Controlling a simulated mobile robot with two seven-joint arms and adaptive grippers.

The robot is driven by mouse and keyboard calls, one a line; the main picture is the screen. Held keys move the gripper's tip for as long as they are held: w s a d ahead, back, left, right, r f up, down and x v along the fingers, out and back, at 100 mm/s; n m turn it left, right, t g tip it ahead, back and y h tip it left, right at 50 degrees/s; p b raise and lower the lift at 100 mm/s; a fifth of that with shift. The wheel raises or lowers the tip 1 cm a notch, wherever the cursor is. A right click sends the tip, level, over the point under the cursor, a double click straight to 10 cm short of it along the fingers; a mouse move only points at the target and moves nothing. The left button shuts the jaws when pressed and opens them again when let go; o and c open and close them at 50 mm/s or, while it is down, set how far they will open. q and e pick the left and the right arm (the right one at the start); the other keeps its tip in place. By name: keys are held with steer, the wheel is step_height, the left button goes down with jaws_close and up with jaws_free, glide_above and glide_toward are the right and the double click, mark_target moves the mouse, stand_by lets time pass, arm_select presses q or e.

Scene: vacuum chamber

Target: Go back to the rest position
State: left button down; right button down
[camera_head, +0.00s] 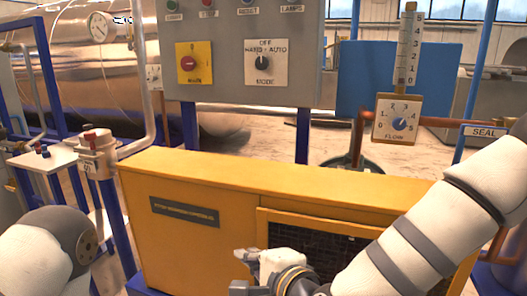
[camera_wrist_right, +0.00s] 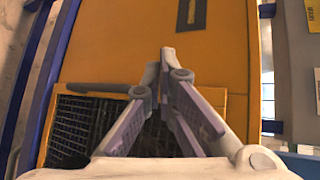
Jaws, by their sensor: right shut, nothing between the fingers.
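My right gripper (camera_head: 243,270) is at the bottom middle of the head view, in front of the yellow cabinet (camera_head: 190,180). In the right wrist view its fingers (camera_wrist_right: 168,65) come together at the tips, with nothing between them. The cabinet's yellow face and dark grille (camera_wrist_right: 75,125) lie beyond the fingers there; I cannot tell the gap. A rounded part of my left arm shows at the lower left of the head view. My left gripper is out of view.
A grey control panel (camera_head: 225,75) with a red switch (camera_head: 187,63) and mode knob (camera_head: 264,63) stands behind the cabinet. A flow gauge (camera_head: 396,122) is at right. A valve (camera_head: 95,140) and pipes stand at left. A copper-coloured tank (camera_head: 85,65) is behind.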

steer(key=s+d+f+n+g+h, duration=0.1)
steer(key=s+d+f+n+g, duration=0.2)
steer(key=f, duration=0.4)
steer(key=s+d+f+n+g+h, duration=0.1)
steer(key=s+d+f+n, duration=0.15)
steer(key=s+f, duration=0.45)
steer(key=s+d+f+n+g+h, duration=0.2)
steer(key=s+d+f+n+g, duration=0.2)
steer(key=s+d, duration=0.5)
steer(key=s+d+f+n+g+h, duration=0.3)
steer(key=s+d+f, duration=0.5)
steer(key=s, duration=0.9)
steer(key=shift+d+f+n+g, duration=0.35)
steer(key=shift+d+n+g, duration=0.5)
steer(key=shift+d+g, duration=0.2)
steer(key=shift+w, duration=0.1)
